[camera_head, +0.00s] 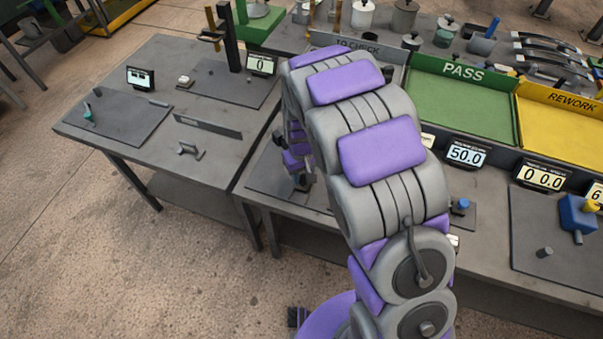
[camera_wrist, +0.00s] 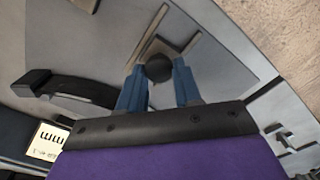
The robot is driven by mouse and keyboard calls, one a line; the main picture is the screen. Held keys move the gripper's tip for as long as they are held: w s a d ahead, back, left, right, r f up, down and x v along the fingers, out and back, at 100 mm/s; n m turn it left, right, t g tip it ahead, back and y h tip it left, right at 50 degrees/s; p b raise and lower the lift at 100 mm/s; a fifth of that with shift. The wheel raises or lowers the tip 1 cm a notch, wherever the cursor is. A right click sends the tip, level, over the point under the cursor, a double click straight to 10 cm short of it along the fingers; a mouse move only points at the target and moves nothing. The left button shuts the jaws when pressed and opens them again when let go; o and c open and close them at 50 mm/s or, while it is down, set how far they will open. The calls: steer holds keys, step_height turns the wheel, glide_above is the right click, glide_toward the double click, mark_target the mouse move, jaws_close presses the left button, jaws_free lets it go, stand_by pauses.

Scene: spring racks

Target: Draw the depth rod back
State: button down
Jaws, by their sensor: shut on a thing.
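My gripper (camera_wrist: 158,88) has its two blue fingers closed on either side of a dark round end, which I take to be the end of the depth rod (camera_wrist: 155,66). The rest of the rod is hidden behind this end in the wrist view. In the head view my gripper (camera_head: 300,182) is low over the front bench, mostly hidden behind my purple and grey arm. The rod cannot be made out there.
A black curved handle-like part (camera_wrist: 68,88) and a small display (camera_wrist: 45,143) lie left of the fingers. The green PASS tray (camera_head: 465,105) and yellow REWORK tray (camera_head: 560,130) stand at the back. The left bench (camera_head: 150,65) has free room.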

steer(key=shift+s, duration=0.1)
steer(key=s, duration=0.1)
steer(key=s+a, duration=0.1)
steer(key=s, duration=0.1)
steer(key=shift+p, duration=0.4)
steer(key=shift+d+f, duration=0.1)
steer(key=shift+s, duration=0.1)
steer(key=c, duration=1.2)
jaws_free()
steer(key=shift+o, duration=0.8)
steer(key=shift+s, duration=0.2)
steer(key=shift+o, duration=1.3)
steer(key=shift+w, duration=0.2)
steer(key=shift+r, duration=0.2)
